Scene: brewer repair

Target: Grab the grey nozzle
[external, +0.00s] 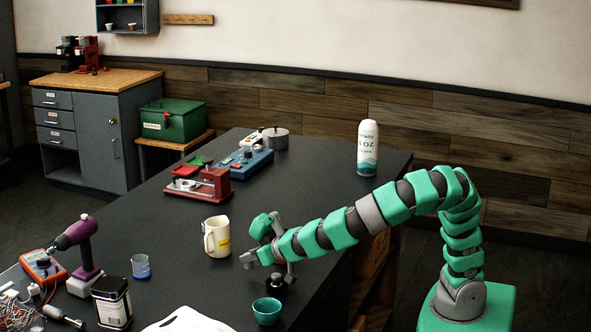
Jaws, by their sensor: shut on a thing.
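My gripper (270,268) is low over the dark table, at the end of my green and grey arm reaching in from the right. Its grey fingers are around a small dark piece with a greyish top (276,284), and it is shut on it. The piece is at or just above the table top. It is too small and too covered by the fingers to tell surely whether it is the grey nozzle. No other grey nozzle can be made out.
A cream mug (217,238) stands just left of my gripper, and a teal cup (267,311) just in front. A blue cup (140,266), a black tin (112,303) and a purple tool (80,240) stand left. A white spray can (367,148) stands at the back right.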

